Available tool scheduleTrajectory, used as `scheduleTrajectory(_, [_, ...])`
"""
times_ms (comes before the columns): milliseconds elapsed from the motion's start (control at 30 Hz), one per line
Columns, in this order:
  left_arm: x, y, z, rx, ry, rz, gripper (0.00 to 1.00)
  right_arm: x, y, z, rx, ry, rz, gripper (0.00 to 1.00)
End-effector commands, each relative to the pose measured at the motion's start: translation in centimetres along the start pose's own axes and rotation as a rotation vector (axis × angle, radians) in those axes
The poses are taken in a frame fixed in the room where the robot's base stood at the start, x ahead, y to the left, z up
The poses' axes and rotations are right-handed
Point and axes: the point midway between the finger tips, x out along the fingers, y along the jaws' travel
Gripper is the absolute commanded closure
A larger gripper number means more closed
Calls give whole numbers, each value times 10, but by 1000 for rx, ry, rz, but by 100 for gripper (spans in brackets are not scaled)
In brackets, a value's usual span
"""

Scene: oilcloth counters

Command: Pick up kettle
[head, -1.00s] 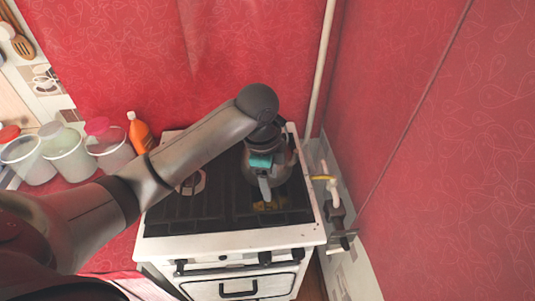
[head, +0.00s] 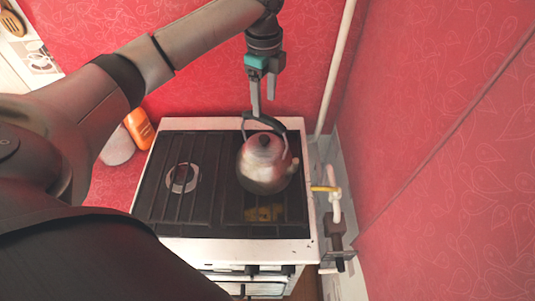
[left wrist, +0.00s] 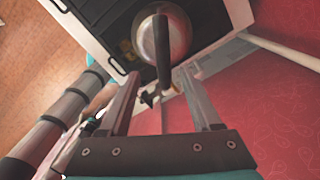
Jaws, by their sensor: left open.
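The kettle (head: 262,168) is rounded, shiny and metal with a dark lid knob and a dark arched handle (head: 272,124). It stands upright on the right side of the stove's grate. My left gripper (head: 263,106) is open and points down just above the handle in the head view. In the left wrist view, the kettle (left wrist: 178,40) is at the top centre, and its handle (left wrist: 163,55) reaches between the two spread fingertips of my left gripper (left wrist: 160,80). I cannot tell whether a finger touches the handle. My right gripper does not show.
The white stove (head: 225,250) has a black grate with a free burner (head: 182,178) on the left. An orange bottle (head: 139,128) stands left of the stove. A pipe with a yellow-handled valve (head: 333,205) is to the right, near the red wall.

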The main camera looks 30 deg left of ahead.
Motion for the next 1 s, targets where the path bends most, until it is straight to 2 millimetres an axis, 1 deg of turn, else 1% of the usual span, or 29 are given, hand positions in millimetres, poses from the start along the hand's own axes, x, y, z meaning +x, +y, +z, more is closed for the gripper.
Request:
scheduleTrajectory(33, [12,1,0,0,-1,4,35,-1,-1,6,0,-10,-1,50])
scheduleTrajectory(67, [19,1,0,0,0,4,35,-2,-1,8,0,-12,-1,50])
scheduleTrajectory(100, [27,1,0,-1,0,4,35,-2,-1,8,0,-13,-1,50])
scheduleTrajectory(200, [43,0,-1,-1,0,2,35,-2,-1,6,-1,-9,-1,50])
scheduleTrajectory(267, [49,0,0,0,1,0,35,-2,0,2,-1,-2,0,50])
scheduleTrajectory(400, [57,0,0,1,0,0,35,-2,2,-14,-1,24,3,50])
scheduleTrajectory(500, [66,-2,1,-1,0,2,35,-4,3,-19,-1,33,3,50])
scheduleTrajectory(700, [95,-5,2,-1,0,1,35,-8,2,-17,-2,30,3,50])
scheduleTrajectory(800, [105,-5,3,0,-1,-1,35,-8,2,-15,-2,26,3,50])
scheduleTrajectory(1000, [108,-6,3,1,-1,-3,35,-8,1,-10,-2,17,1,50])
